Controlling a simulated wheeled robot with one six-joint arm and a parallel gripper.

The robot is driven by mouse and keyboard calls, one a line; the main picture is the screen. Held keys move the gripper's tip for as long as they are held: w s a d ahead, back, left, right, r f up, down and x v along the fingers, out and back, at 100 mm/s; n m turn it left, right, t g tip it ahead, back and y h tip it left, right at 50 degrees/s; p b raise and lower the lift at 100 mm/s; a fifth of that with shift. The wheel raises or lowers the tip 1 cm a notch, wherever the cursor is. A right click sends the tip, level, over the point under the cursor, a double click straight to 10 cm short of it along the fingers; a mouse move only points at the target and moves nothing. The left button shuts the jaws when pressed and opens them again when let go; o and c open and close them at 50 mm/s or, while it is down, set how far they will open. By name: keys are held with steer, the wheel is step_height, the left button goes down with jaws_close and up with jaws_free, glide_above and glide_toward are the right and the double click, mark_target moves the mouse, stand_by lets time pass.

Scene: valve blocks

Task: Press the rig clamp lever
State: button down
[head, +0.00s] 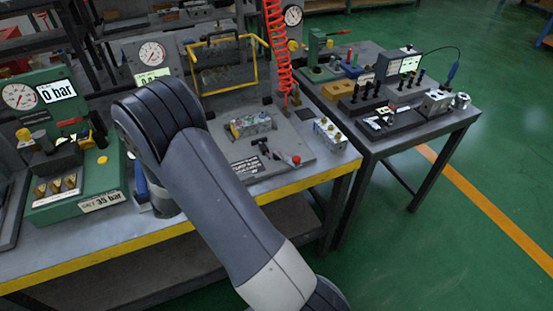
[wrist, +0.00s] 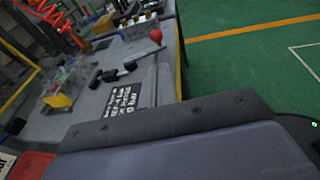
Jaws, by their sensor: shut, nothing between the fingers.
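The lever with a red ball knob (head: 296,159) is at the right front of the grey rig plate (head: 285,174). In the wrist view the red knob (wrist: 156,35) shows at the top centre, with dark clamp parts (wrist: 108,75) to its left. A metal valve block (head: 250,126) sits on the plate behind the clamp. It also shows in the wrist view (wrist: 62,82). My gripper's fingers show in neither view; in the head view my arm covers that area. A large grey part of my own body fills the bottom of the wrist view, apart from the lever.
A second valve block (head: 330,134) stands right of the plate. A red coiled hose (head: 276,45) hangs behind, near a yellow-framed guard (head: 222,65). A green gauge station (head: 72,190) reading 0 bar is at left. A side table (head: 425,125) holds several tools. The floor at right is clear.

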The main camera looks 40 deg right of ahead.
steer(key=shift+w+f, duration=0.1)
steer(key=shift+w, duration=0.15)
steer(key=p+x, duration=0.2)
steer(key=x, duration=1.2)
steer(key=shift+p, duration=0.3)
steer(key=shift+d+n+t, duration=0.1)
steer(key=shift+n+t, duration=0.2)
